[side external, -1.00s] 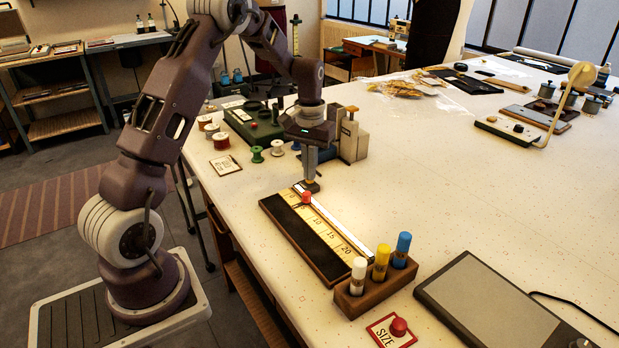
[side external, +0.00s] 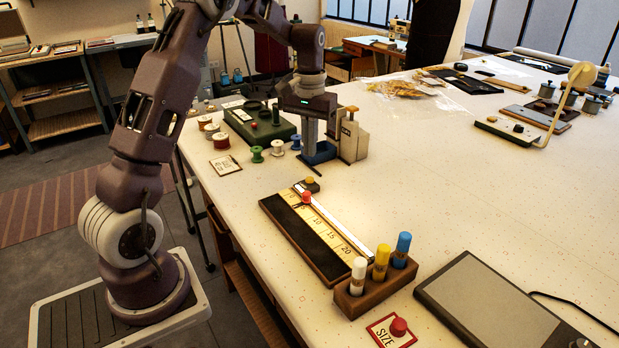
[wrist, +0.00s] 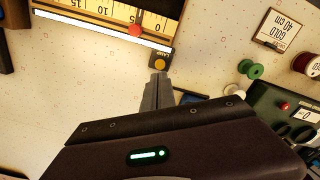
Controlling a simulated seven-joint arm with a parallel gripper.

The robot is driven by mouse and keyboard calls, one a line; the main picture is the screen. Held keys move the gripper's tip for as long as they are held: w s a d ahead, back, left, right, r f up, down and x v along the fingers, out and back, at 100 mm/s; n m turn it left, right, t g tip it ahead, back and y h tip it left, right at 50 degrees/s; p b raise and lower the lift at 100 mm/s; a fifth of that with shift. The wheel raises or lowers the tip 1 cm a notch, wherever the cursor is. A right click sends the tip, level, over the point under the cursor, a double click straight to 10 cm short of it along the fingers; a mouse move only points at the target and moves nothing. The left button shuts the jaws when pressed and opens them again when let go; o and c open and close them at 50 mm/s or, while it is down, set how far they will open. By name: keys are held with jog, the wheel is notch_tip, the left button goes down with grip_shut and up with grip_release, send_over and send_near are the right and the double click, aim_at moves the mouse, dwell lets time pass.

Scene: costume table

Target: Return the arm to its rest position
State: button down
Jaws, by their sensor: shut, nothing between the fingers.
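My gripper (side external: 318,170) is shut and empty. It hangs above the table, beyond the far end of the ruler board (side external: 318,243) and clear of it. In the wrist view, its closed fingers (wrist: 159,68) point toward the small dark block with a yellow button (wrist: 160,63) at the ruler's end. That block also shows in the side view (side external: 308,184). A red slider knob (side external: 306,197) sits near the low-number end of the ruler. My arm is bent, with the forearm reaching over the table.
A rack (side external: 373,286) with white, yellow and blue tubes stands by the ruler's near end. A SIZE card with a red knob (side external: 398,327) lies in front. Thread spools (side external: 257,154) and a green device (side external: 258,127) are left of my gripper. A grey stand (side external: 352,138) is close behind. The table's middle is clear.

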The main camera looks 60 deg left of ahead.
jog(key=s+d+r+m+t, duration=0.3)
jog(key=s+d+r, duration=0.85)
jog(key=d, duration=0.25)
jog(key=s+d+m+t, duration=0.1)
jog(key=s+d, duration=0.2)
jog(key=s, duration=0.4)
jog(key=s+d+m+t, duration=0.1)
jog(key=s+d+m, duration=0.1)
jog(key=s, duration=0.5)
jog(key=shift+s+d+f+t, duration=0.3)
jog(key=shift+s+d+f, duration=0.15)
jog(key=shift+d, duration=0.4)
